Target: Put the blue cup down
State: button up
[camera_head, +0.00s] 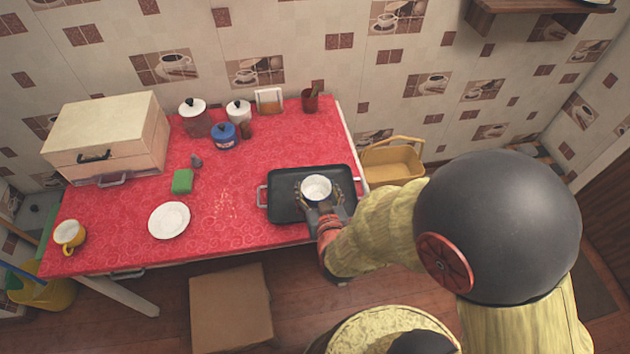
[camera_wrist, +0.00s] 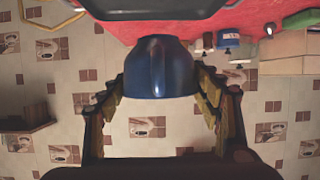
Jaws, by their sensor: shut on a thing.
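The blue cup (camera_wrist: 158,70) is between the two fingers of my gripper (camera_wrist: 158,88) in the wrist view, with its handle facing the camera. In the head view the cup (camera_head: 316,187) shows its white inside from above and looks upright. My gripper (camera_head: 318,193) is shut on it from the front. The cup is over the black tray (camera_head: 285,211) at the right end of the red counter. I cannot tell whether its base touches the tray. The tray's dark edge also shows at the top of the wrist view (camera_wrist: 155,9).
Left of the tray on the counter (camera_head: 240,180) are a white plate (camera_head: 169,220), a green sponge (camera_head: 182,181) and a yellow mug (camera_head: 69,234). A cardboard box (camera_head: 231,310) is on the floor.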

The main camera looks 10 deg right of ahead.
jog(key=w+d+f+b, duration=0.2)
jog(key=w+d+f, duration=0.2)
jog(key=w, duration=0.1)
jog(key=w+d+f+b, duration=0.3)
jog(key=w+d+f, duration=0.1)
jog(key=d+f, duration=0.1)
jog(key=shift+w+f, duration=0.1)
jog(key=shift+w, duration=0.3)
jog(key=shift+w+d+f+b, duration=0.1)
jog(key=shift+f+b, duration=0.4)
jog(key=shift+f, duration=0.4)
jog(key=shift+w+d+f+b, duration=0.1)
jog(key=shift+f+b, duration=0.4)
jog(key=shift+f, duration=0.4)
jog(key=shift+f, duration=0.15)
jog(key=o, duration=1.3)
jog(key=shift+c, duration=0.2)
